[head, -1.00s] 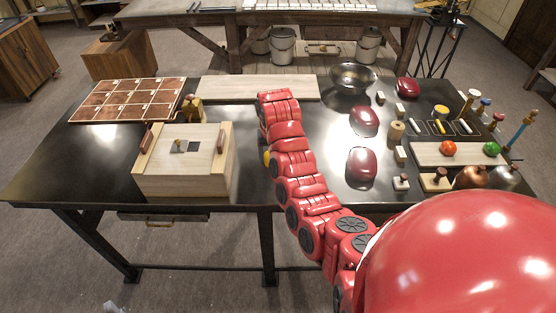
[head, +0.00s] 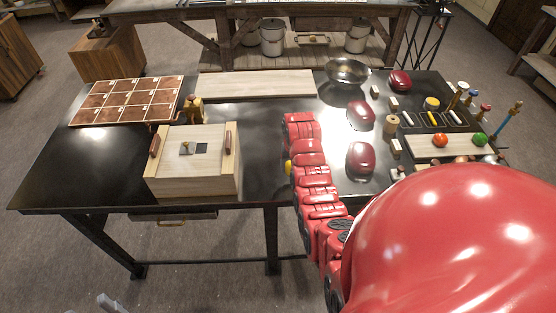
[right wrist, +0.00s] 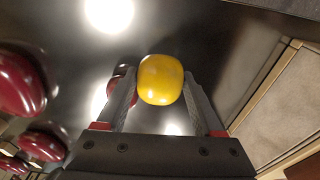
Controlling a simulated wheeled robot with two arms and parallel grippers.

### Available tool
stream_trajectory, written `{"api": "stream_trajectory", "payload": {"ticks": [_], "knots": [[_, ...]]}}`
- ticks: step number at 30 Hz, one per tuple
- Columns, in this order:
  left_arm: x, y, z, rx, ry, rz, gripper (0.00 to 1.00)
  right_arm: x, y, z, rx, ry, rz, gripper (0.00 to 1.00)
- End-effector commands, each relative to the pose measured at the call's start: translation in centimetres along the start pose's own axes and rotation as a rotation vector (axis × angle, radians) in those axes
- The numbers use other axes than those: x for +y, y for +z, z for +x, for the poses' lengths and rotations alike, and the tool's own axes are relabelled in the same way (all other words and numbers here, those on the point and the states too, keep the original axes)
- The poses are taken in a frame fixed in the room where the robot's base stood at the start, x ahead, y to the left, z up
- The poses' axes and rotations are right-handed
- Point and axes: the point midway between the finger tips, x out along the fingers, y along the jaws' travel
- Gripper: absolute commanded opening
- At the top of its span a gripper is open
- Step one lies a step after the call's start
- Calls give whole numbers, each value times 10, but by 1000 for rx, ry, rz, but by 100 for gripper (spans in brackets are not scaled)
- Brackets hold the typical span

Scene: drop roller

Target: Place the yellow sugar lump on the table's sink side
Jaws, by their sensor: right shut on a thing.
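The yellow sugar lump (right wrist: 160,80) is a rounded yellow block between the fingers of my right gripper (right wrist: 160,98), which is shut on it in the right wrist view. In the head view a bit of the yellow lump (head: 288,167) shows at the left edge of my red right arm; that arm hides the gripper. The lump is over the dark table (head: 262,150), right of the wooden box. A small grey part at the bottom left of the head view looks like my left gripper (head: 110,303); its jaws are unclear. I cannot make out a sink.
The lidded wooden box (head: 165,180) stands left of the arm, a copper compartment tray (head: 125,100) behind it. A pale board (head: 255,84) and metal bowl (head: 348,72) are at the back. Red glossy lumps (head: 360,158) and small items crowd the right. Bare table lies between box and arm.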

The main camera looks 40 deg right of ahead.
Motion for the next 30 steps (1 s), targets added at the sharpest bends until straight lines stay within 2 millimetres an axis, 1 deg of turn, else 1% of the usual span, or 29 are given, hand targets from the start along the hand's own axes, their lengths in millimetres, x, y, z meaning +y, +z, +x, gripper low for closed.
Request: {"api": "stream_trajectory", "payload": {"ticks": [1, 6, 8, 12, 14, 15, 18, 21, 27, 29, 30], "knots": [[0, 0, -1, 0, 0, 0, 50, -5, -7, 0, 2, -1, -3, 8], [0, 1, -5, 0, 0, 0, 50, -18, -25, 4, 4, 0, -3, 8], [0, 2, -11, 0, 0, 0, 50, -22, -30, 9, 0, 0, -2, 8], [1, 4, -21, 0, 0, 0, 50, -30, -43, 11, 4, 0, -3, 8], [1, 4, -24, 0, 0, 0, 50, -34, -46, 12, 1, 1, -2, 8], [2, 7, -41, 0, 0, 0, 50, -37, -50, 21, 4, 1, -3, 8], [3, 10, -58, 0, 0, 0, 50, -42, -58, 21, 6, 1, -4, 8], [3, 11, -68, 0, 0, 0, 50, -45, -62, 19, 5, 0, -2, 8], [4, 12, -74, 0, 0, 0, 50, -48, -66, 16, 4, -1, -1, 8], [4, 13, -79, 0, 0, 0, 50, -49, -66, 17, 4, 0, -1, 8], [4, 14, -84, 0, 0, 0, 50, -49, -66, 23, 3, 0, 0, 8]]}}
